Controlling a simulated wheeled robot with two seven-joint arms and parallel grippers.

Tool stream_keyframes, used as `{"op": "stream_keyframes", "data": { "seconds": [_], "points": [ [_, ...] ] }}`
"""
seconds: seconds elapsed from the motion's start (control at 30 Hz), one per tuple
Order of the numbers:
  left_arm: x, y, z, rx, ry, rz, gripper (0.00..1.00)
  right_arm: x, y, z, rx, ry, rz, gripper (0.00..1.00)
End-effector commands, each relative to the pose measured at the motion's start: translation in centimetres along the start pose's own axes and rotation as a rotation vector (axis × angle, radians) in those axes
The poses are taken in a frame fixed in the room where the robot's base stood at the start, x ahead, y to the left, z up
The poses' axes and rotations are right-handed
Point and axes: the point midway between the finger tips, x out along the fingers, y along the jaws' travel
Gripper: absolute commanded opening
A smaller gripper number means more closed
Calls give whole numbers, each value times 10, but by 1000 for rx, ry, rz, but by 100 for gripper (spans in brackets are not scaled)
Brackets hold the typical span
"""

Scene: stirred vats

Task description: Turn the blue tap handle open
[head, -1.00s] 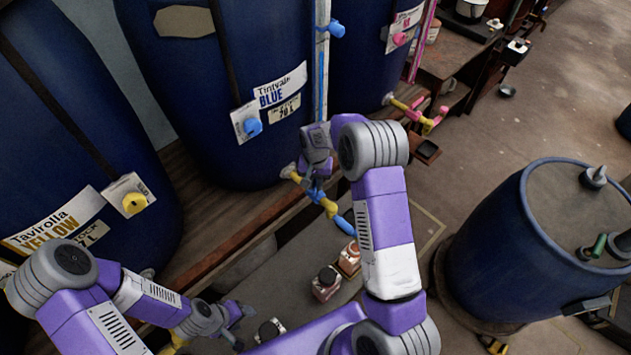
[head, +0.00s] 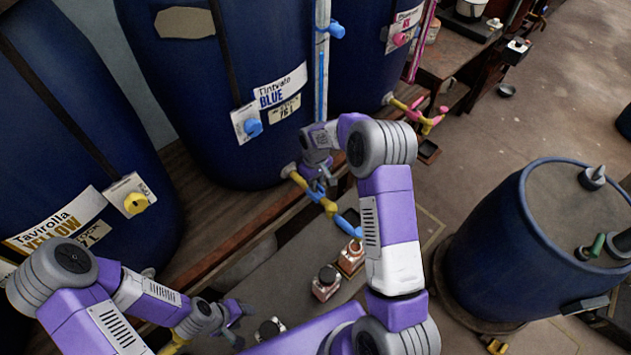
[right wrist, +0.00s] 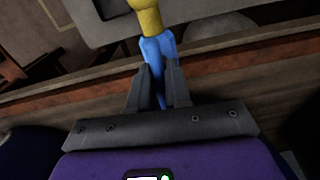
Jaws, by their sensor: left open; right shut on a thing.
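The blue vat (head: 225,60) stands at the centre back with a label reading Tintvale BLUE. Its tap has a yellow body (head: 329,206) and a blue spout end (head: 347,225) pointing down toward the front. The blue tap handle (head: 316,193) is partly hidden by my right gripper (head: 321,184). In the right wrist view, the blue handle (right wrist: 159,62) runs between the two fingers of my right gripper (right wrist: 159,82), which is shut on it, below the yellow tap body (right wrist: 146,20). My left gripper (head: 240,322) is open and empty, low at the left.
The yellow vat (head: 70,120) stands at the left and a vat with a pink tap (head: 430,118) behind right. A blue barrel (head: 520,250) stands at the right, with open floor beyond.

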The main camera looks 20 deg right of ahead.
Motion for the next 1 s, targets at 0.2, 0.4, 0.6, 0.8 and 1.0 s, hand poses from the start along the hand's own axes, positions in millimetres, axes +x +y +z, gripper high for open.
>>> {"op": "stream_keyframes", "data": {
  "seconds": [0.2, 0.4, 0.6, 0.8, 1.0],
  "points": [
    [-1, 0, 0, 0, 0, 0, 53, 0, 0, 0, -65, 1, 0, 0],
    [-1, 0, 0, 0, 0, 0, 53, 0, 0, 0, -87, 1, 0, 0],
    [-1, 0, 0, 0, 0, 0, 53, 0, 0, 0, -89, 1, 0, 0],
    [-1, 0, 0, 0, 0, 0, 53, 0, 0, 0, -89, 0, 1, 27],
    [-1, 0, 0, 0, 0, 0, 53, 0, 0, 0, -87, 0, 0, 40]
  ]
}}
